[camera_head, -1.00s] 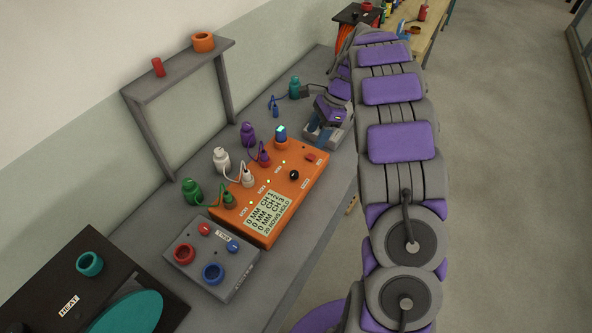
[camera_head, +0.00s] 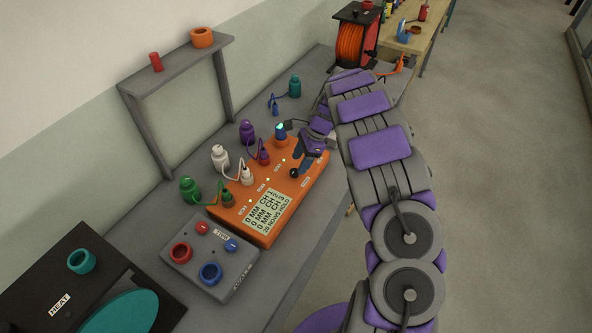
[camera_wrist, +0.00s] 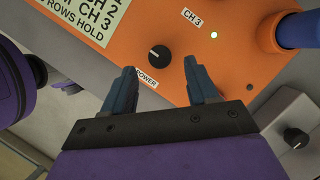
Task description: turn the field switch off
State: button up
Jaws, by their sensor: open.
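The orange control box (camera_head: 262,225) lies on the grey bench. In the wrist view its orange top (camera_wrist: 235,60) bears a black knob (camera_wrist: 160,57) with a white pointer mark and a POWER label. My gripper (camera_wrist: 160,68) is open and empty, its blue fingers on either side of this knob in the picture. I cannot tell how far above it they are. No label reading "field" is legible. A grey unit with another black knob (camera_wrist: 296,138) shows at the lower right.
Green, white and purple bottles (camera_head: 219,157) with cables stand along the box's left side. A small grey panel (camera_head: 210,262) with red and blue parts lies in front. A grey shelf (camera_head: 178,68) stands behind. An orange cable reel (camera_head: 352,42) stands farther back.

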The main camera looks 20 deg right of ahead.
aim_at(294, 171)
jog(key=shift+b+x, duration=0.35)
jog(key=shift+x, duration=1.7)
jog(key=shift+w, duration=0.1)
jog(key=c, duration=1.1)
